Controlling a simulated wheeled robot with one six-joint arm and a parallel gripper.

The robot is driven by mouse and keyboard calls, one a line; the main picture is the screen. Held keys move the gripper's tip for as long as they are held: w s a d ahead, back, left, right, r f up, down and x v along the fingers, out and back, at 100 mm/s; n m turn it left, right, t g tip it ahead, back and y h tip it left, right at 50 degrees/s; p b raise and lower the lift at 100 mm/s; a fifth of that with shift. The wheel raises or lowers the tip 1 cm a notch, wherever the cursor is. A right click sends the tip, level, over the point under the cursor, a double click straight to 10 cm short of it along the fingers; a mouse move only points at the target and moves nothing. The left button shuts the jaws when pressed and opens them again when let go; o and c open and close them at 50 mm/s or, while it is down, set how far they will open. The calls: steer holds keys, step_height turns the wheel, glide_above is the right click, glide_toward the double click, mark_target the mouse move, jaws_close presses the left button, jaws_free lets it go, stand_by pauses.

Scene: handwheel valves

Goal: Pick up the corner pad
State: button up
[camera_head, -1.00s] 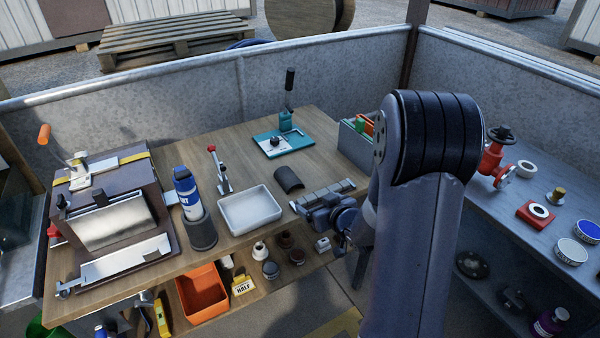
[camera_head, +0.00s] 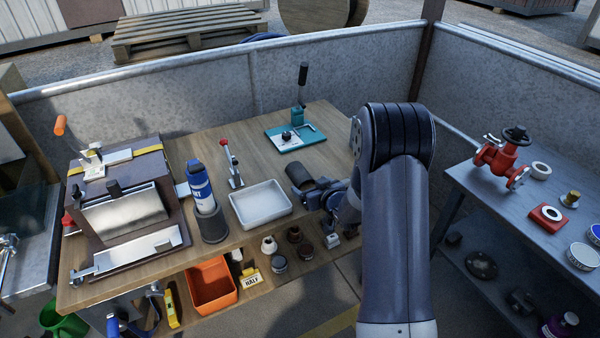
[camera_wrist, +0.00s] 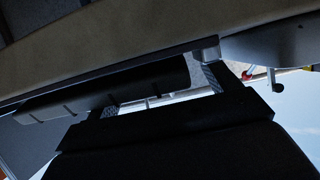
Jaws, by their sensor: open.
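A dark, curved half-shell piece (camera_head: 300,178), which I take to be the corner pad, lies on the wooden bench just right of the white tray. My gripper (camera_head: 327,195) is right beside it at the bench's front right part and partly covers it. In the wrist view, my open gripper (camera_wrist: 160,94) has its two fingers apart, and a long dark piece (camera_wrist: 120,88) shows close to them. I cannot tell whether the fingers touch it.
The white tray (camera_head: 240,213) is left of my gripper. A teal base with a lever (camera_head: 272,136) stands behind. Under the bench edge are several small round parts and an orange bin (camera_head: 212,290). A side shelf (camera_head: 470,180) holds a red valve (camera_head: 497,158).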

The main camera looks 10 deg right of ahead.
steer(key=shift+w+a+f, duration=0.1)
steer(key=shift+w+f, duration=0.05)
steer(key=shift+f, duration=0.35)
steer(key=shift+c, duration=0.2)
